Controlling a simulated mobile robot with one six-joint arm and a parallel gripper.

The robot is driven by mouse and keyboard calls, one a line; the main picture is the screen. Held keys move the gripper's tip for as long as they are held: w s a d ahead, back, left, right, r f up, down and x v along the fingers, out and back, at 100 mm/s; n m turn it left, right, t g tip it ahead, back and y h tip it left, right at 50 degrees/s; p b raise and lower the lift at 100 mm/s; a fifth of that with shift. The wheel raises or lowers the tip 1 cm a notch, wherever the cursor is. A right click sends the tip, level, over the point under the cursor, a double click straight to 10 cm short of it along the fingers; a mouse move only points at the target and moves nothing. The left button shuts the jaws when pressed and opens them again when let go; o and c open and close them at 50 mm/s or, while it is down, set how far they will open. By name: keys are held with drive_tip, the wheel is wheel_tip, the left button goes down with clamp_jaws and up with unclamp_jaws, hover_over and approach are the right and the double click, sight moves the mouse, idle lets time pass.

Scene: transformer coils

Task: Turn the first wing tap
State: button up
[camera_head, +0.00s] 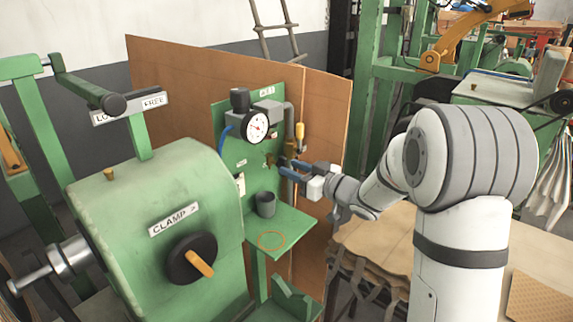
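A yellow-handled valve (299,131) stands on the pipe above the gripper.
A brown board (325,115) stands behind the panel. The green machine with a CLAMP label (174,219) fills the left front. A brown-covered table (385,240) lies under my arm.

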drive_tip(key=shift+x, duration=1.3)
